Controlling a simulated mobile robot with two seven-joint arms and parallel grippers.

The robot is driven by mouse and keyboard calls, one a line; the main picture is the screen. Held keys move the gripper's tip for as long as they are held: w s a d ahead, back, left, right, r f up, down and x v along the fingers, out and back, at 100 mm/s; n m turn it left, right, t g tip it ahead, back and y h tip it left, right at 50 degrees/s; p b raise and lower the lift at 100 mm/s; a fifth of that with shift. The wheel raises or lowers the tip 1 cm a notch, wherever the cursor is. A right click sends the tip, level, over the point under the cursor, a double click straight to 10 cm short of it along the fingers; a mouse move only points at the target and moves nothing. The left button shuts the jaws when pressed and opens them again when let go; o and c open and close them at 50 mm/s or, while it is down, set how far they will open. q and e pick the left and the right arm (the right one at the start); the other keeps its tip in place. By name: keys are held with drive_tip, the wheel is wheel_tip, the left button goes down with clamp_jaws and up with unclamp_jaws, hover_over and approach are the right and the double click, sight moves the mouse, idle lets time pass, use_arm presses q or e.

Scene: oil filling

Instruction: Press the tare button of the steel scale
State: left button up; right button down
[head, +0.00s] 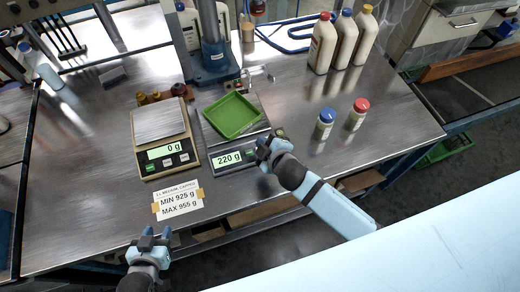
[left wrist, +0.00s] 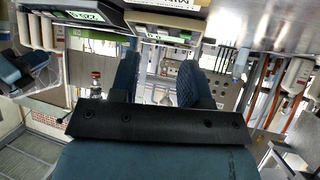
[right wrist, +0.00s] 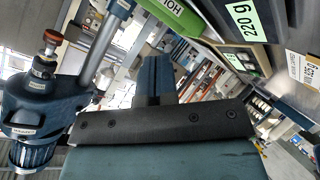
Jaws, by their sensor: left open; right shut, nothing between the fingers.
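The grey steel scale (head: 233,158) stands at the middle of the table, reads 220 g and carries a green tray (head: 231,115). My right gripper (head: 264,146) is shut and empty at the right end of its front panel, partly covering the button area; I cannot tell whether it touches. In the right wrist view the 220 g display (right wrist: 243,21) is at the top right, and the closed fingers (right wrist: 156,78) point up the picture. My left gripper (head: 157,234) is open and empty at the table's front edge, left of the right arm.
A cream scale (head: 160,132) with a bare steel plate reads 0 g on the left. A label card (head: 178,198) lies before it. Two small capped bottles (head: 324,123) (head: 356,114) stand to the right, with several large white bottles (head: 343,42) behind. The right tabletop is otherwise clear.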

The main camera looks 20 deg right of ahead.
drive_tip(key=f+b, duration=0.1)
drive_tip(key=w+f+b, duration=0.1)
drive_tip(key=f+b, duration=0.2)
drive_tip(key=f, duration=0.1)
drive_tip(key=shift+w+f+b, duration=0.1)
drive_tip(key=shift+w+b, duration=0.15)
drive_tip(key=shift+b, duration=0.15)
drive_tip(key=shift+w+f+b, duration=0.4)
drive_tip(key=shift+f+b, duration=0.05)
drive_tip(key=shift+f, duration=0.35)
drive_tip(key=shift+w+f, duration=0.15)
drive_tip(key=shift+f, duration=0.15)
idle(0.7)
drive_tip(key=shift+w+f, duration=0.15)
drive_tip(key=shift+f, duration=0.25)
